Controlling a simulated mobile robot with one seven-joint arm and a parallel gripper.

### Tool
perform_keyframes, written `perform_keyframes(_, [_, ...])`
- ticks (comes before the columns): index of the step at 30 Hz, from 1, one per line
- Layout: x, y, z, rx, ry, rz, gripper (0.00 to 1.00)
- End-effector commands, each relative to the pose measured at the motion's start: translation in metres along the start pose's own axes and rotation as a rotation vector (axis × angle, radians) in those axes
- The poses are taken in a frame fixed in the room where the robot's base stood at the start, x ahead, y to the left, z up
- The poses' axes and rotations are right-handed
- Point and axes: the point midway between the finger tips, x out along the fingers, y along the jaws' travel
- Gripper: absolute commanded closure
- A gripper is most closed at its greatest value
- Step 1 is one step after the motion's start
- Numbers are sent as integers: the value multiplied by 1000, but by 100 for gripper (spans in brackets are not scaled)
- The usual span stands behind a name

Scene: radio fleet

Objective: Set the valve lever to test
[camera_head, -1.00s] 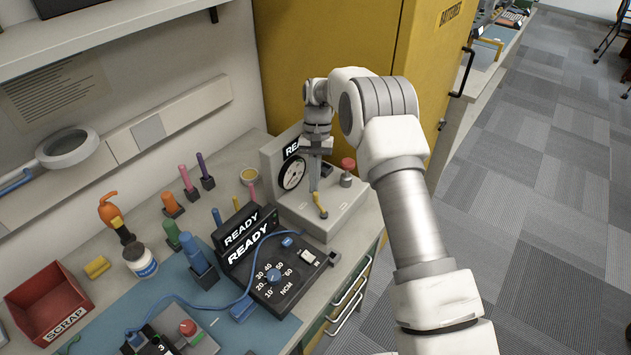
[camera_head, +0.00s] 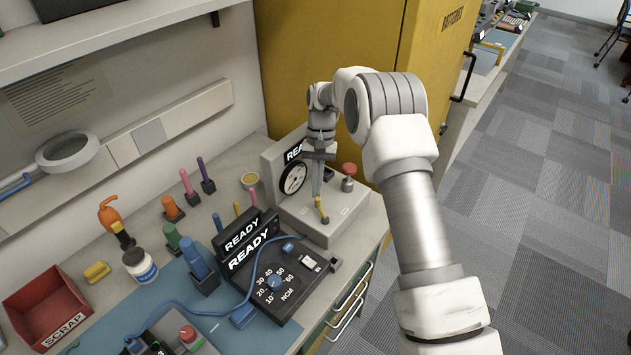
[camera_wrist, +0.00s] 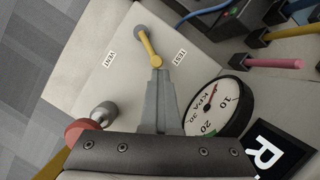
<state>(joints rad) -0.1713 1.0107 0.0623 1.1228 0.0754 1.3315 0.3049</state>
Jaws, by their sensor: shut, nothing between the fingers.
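The yellow valve lever (camera_head: 321,210) is on top of the grey test unit (camera_head: 345,217). In the wrist view the lever (camera_wrist: 149,46) slants between a grey round end and a yellow round end. The yellow end lies right at my fingertips. A VENT label (camera_wrist: 110,59) is left of the lever and a TEST label (camera_wrist: 180,57) is right of it; the lever lies between them. My gripper (camera_head: 317,192) points down at the lever, and its shut fingers (camera_wrist: 158,73) hold nothing. I cannot tell whether the fingertips touch the lever.
A round pressure gauge (camera_head: 293,178) stands behind the lever, close to my fingers. A red knob (camera_head: 349,169) rises to the right. The black READY box (camera_head: 282,285) with a blue cable is in front. A yellow cabinet (camera_head: 330,45) stands behind my arm.

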Motion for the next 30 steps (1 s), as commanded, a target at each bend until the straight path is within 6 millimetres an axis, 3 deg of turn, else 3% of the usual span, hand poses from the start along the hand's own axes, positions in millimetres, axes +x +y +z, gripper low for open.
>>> perform_keyframes(1, [8, 10, 9, 8, -48, 27, 100])
perform_keyframes(5, [-5, 10, 7, 8, -43, 25, 100])
perform_keyframes(16, [-82, 2, 1, 3, -21, 11, 100])
perform_keyframes(30, [-145, -2, -2, 0, -9, 4, 100])
